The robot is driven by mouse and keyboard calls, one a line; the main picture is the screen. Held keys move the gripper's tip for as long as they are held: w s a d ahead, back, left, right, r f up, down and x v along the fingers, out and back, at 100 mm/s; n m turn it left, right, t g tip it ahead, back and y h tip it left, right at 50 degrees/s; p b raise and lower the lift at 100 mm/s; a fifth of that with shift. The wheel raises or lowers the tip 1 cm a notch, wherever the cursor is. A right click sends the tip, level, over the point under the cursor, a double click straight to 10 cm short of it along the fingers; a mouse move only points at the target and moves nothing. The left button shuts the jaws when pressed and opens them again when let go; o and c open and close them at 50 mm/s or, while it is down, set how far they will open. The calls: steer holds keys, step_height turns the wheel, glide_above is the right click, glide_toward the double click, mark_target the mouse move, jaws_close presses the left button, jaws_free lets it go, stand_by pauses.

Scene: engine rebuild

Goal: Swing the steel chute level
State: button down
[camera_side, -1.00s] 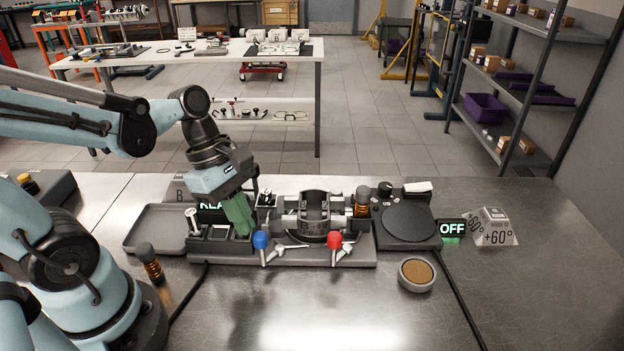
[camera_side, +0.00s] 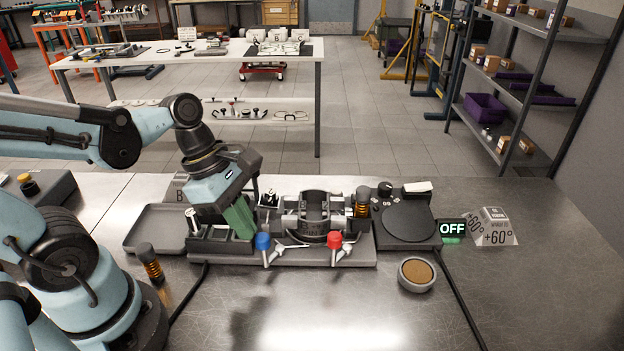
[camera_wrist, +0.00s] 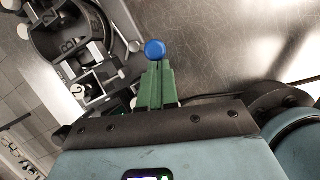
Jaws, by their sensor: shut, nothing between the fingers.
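My gripper (camera_side: 246,233) is tilted down to the right, its green fingers shut and empty, beside the left end of the engine fixture (camera_side: 330,256). A blue ball knob (camera_side: 262,241) stands just right of the fingertips. In the wrist view the blue knob (camera_wrist: 155,49) appears right at the tips of my gripper (camera_wrist: 158,66); I cannot tell whether they touch. Silver steel arms (camera_side: 291,248) lie along the fixture's front between the blue knob and a red ball knob (camera_side: 335,240). I cannot tell for certain which steel piece is the chute.
A dark block (camera_side: 215,246) and a grey tray (camera_side: 150,231) lie left of the fixture. A round turntable (camera_side: 406,222) and an OFF display (camera_side: 452,229) stand right. A round dish (camera_side: 416,274) and spring part (camera_side: 150,264) stand in front. The front bench is mostly clear.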

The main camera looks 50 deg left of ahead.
steer(key=w+d+n, duration=0.1)
steer(key=d, duration=0.5)
steer(key=shift+w+n, duration=0.35)
steer(key=shift+n, duration=0.05)
stand_by(0.4)
steer(key=shift+w+d, duration=0.1)
steer(key=shift+d, duration=0.05)
steer(key=shift+r, duration=0.1)
stand_by(0.6)
